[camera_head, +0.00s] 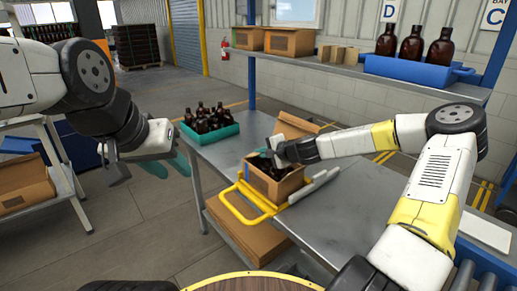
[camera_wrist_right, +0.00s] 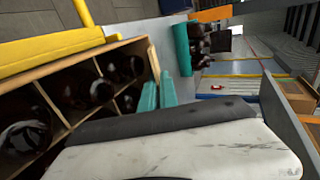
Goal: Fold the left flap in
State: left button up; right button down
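An open cardboard box (camera_head: 275,190) stands on the metal table inside a yellow frame. In the right wrist view the box (camera_wrist_right: 100,52) shows dividers and dark bottles (camera_wrist_right: 92,88) in its cells. A flap (camera_head: 295,127) stands up at the box's far side; I cannot clearly make out the left flap. My right gripper (camera_head: 265,158) is at the box's top, at its far left part. In the wrist view its teal fingers (camera_wrist_right: 158,93) are close together beside the box wall; whether they touch it or grip anything is unclear. My left gripper (camera_head: 168,166) is open and empty, left of the table.
A yellow tubular handle (camera_head: 242,212) sits at the box's near left. A teal crate of bottles (camera_head: 210,125) stands at the table's far left. A shelf (camera_head: 380,73) behind holds boxes and a blue tray (camera_head: 410,70) with bottles. Bare table (camera_head: 365,185) lies right of the box.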

dwell(0.6)
jog(key=c, duration=1.6)
grip_release()
jog(key=shift+r, duration=0.5)
jog(key=r, duration=0.2)
jog(key=shift+s+r, duration=0.2)
jog(key=shift+r, duration=0.15)
jog(key=s, duration=0.5)
jog(key=s+a, duration=0.1)
jog(key=s, duration=0.4)
jog(key=s+r, duration=0.1)
jog(key=s, duration=0.4)
jog(key=shift+s+a+r, duration=0.1)
jog(key=shift+s+a, duration=0.1)
jog(key=shift+s, duration=0.1)
